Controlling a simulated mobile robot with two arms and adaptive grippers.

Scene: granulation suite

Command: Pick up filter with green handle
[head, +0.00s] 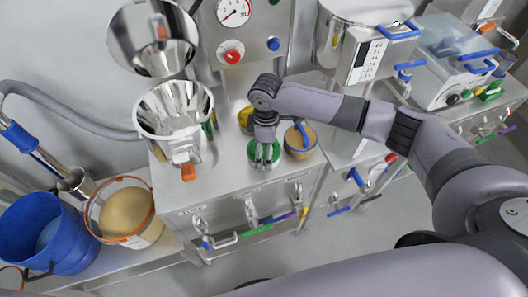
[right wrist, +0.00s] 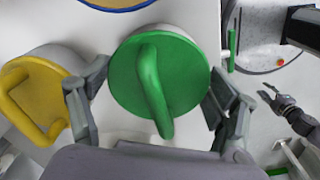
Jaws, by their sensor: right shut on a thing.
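The filter with the green handle (head: 257,154) stands on the steel cabinet top, close to its front edge. In the right wrist view its round green lid and curved green handle (right wrist: 158,78) fill the middle. My right gripper (head: 266,160) comes down over it from above. In the right wrist view its two fingers press on opposite sides of the green lid, shut on it. What looks like my left gripper (right wrist: 282,104) shows small at the right of the right wrist view. It is too small to tell how far its fingers are apart.
A yellow-handled filter (right wrist: 38,92) stands close beside the green one, and a tan one with a blue handle (head: 300,140) on the other side. A steel hopper (head: 172,110) stands to the left. Clamps with coloured handles (head: 258,229) hang on the cabinet front.

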